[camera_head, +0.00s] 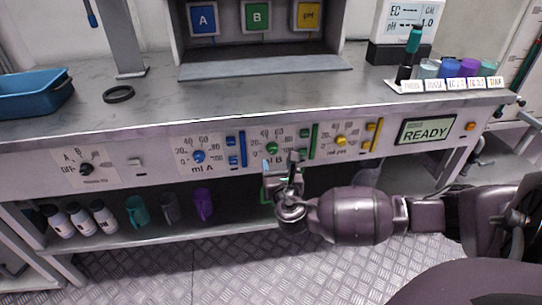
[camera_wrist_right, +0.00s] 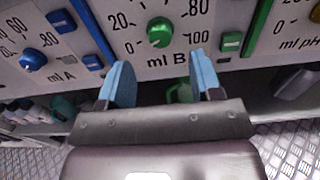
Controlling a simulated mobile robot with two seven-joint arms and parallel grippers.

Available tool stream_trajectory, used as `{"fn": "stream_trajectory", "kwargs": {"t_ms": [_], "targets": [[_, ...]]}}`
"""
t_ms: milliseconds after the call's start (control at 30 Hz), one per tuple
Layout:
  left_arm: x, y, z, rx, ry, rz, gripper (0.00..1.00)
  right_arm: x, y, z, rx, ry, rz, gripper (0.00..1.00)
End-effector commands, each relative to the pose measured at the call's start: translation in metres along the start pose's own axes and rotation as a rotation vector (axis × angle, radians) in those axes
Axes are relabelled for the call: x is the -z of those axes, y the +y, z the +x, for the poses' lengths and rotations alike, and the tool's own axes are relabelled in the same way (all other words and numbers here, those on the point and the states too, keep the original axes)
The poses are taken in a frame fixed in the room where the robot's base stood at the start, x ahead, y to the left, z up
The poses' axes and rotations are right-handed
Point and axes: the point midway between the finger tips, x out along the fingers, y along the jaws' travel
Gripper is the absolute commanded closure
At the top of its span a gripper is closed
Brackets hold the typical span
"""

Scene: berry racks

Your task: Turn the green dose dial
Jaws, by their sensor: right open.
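The green dose dial (camera_head: 272,148) is a small round knob on the front panel, ringed by numbers and marked "ml B". In the right wrist view the green dial (camera_wrist_right: 158,36) sits just beyond the fingertips, between them from side to side. My right gripper (camera_head: 281,164) is in front of the panel, just below and right of the dial in the head view. Its two blue fingers stand apart with nothing between them in the wrist view (camera_wrist_right: 161,72). I see no contact with the dial. My left gripper is not in view.
A blue dial (camera_head: 198,156) and a yellow dial (camera_head: 341,141) flank the green one. Vertical green (camera_head: 314,140) and blue (camera_head: 243,148) bars stand beside the dials. A READY display (camera_head: 426,129) is at right. Mugs and bottles stand on the shelf below.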

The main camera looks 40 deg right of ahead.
Motion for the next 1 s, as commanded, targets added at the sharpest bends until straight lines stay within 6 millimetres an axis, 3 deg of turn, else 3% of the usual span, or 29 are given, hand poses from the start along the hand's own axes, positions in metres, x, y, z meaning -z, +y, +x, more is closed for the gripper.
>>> {"fn": "stream_trajectory", "kwargs": {"t_ms": [300,767,1000], "targets": [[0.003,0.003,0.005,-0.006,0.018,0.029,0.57,0.004,-0.001,0.044,0.001,0.003,-0.004,0.41],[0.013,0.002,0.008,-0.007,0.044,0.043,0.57,0.0,0.0,0.055,0.0,0.0,0.001,0.41],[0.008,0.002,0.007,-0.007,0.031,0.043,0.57,0.0,0.0,0.055,0.0,0.0,0.001,0.78]]}}
